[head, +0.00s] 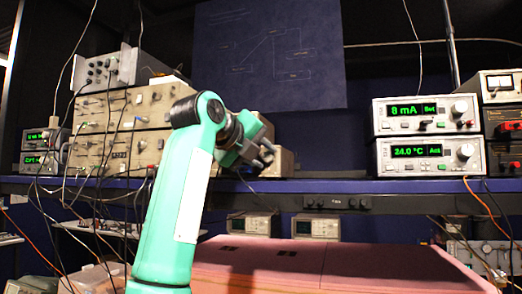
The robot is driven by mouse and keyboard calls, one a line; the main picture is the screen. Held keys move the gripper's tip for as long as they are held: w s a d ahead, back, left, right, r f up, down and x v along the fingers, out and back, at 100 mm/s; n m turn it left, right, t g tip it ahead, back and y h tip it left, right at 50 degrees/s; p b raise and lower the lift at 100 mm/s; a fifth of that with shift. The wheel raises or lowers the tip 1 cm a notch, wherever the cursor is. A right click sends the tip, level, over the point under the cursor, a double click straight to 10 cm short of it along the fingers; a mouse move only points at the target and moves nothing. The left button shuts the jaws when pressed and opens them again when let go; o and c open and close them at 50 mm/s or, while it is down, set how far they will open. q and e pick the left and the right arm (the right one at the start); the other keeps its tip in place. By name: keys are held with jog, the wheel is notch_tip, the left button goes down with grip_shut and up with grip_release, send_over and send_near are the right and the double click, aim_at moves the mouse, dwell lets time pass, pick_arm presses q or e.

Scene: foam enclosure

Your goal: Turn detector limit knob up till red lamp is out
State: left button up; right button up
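No detector limit knob or lit red lamp can be made out. Round knobs show on the upper right unit (411,115), which reads 8 mA in green, and on the unit below it (413,157), which reads 24.0 °C.
Beige instrument modules (118,110) with hanging cables stand at left. The blue shelf edge (390,187) runs across. A pink foam enclosure (335,268) lies below, with small scopes (316,227) behind it. A dark board (268,55) hangs at the back.

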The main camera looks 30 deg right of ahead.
grip_shut()
pick_arm(q)
jog(key=shift+s+a, duration=0.35)
jog(key=shift+s, duration=0.1)
pick_arm(e)
jog(key=shift+s+d+r+m+t+y, duration=0.1)
jog(key=shift+m+t+y, duration=0.2)
jog(key=shift+m, duration=0.35)
jog(key=shift+s+r+m+t+y, duration=0.1)
jog(key=shift+m+t+y, duration=0.1)
jog(key=shift+m+y, duration=0.35)
grip_release()
jog(key=shift+w+f, duration=0.1)
